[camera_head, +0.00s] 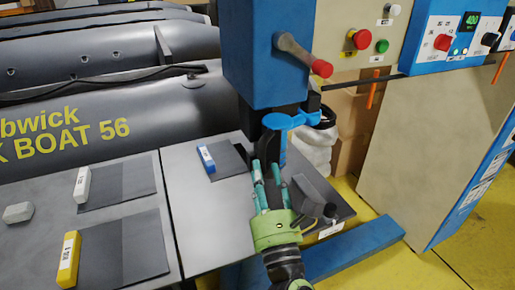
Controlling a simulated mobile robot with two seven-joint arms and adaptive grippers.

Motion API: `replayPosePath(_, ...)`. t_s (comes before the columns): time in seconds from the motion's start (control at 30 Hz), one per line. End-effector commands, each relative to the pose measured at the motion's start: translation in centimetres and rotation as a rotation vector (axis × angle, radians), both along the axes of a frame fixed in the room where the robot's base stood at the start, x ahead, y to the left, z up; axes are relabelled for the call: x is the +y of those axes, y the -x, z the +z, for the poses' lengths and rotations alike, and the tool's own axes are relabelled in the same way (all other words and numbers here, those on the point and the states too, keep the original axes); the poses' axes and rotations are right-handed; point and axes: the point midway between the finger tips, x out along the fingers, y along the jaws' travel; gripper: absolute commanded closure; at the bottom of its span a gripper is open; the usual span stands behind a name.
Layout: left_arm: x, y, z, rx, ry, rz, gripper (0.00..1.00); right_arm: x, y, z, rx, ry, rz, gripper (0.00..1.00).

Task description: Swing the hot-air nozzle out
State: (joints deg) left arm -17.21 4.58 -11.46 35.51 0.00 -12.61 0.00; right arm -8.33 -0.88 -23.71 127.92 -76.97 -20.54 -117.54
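A blue welding machine head (262,55) stands at the centre, with a grey lever (298,50) ending in a red knob. Below the head is a bright blue curved part (290,120), with dark parts around it. I cannot tell for sure which of these parts is the hot-air nozzle. My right gripper (266,150), with a green band and teal fingers, reaches up from the bottom to just under the blue part. Its fingertips merge with the dark parts there, so I cannot tell whether they touch or hold anything. My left gripper is not in view.
A grey worktable (205,235) carries dark sheets and blue, white and yellow labelled blocks. Grey inflatable boat tubes (110,110) lie behind it. A beige cabinet (420,150) with a blue control panel (455,40) stands right. A blue floor beam (350,250) crosses the yellow floor.

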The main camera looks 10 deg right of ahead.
Motion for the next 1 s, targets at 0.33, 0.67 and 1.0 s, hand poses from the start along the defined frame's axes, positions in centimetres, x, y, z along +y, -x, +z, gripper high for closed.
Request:
replayPosePath(0.33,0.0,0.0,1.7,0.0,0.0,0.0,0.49,0.0,-4.1,1.8,0.0,-0.001,0.002,0.63)
replayPosePath(0.67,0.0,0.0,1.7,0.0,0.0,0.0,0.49,0.0,-4.4,1.8,0.001,-0.002,0.002,0.67)
replayPosePath(1.0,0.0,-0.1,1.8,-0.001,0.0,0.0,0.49,-0.1,-4.4,1.8,0.001,-0.002,0.006,1.0)
